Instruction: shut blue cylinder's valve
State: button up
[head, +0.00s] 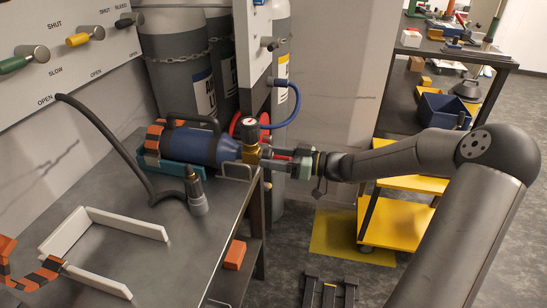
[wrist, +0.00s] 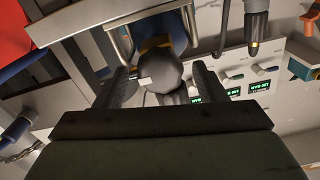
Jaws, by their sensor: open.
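The blue cylinder (head: 205,146) lies on its side on the bench, its outlet end toward the right. A brass valve (head: 251,154) with a round gauge (head: 250,130) sits at that end. My gripper (head: 283,160) is at the valve from the right, its fingers level with the valve end. In the wrist view my gripper (wrist: 165,85) is open, with a dark round knob (wrist: 165,73) between its fingers and a bit of brass behind it. I cannot tell whether either finger touches the knob. The cylinder body is mostly hidden in that view.
A silver bent rail (head: 236,166) stands at the bench edge close to the valve. A blue hose (head: 291,107) curves behind it. A grey nozzle (head: 195,192) with a black hose stands on the bench (head: 190,245). White strips lie at the front left.

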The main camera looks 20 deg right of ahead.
jog(key=shift+a, duration=0.1)
jog(key=c, duration=1)
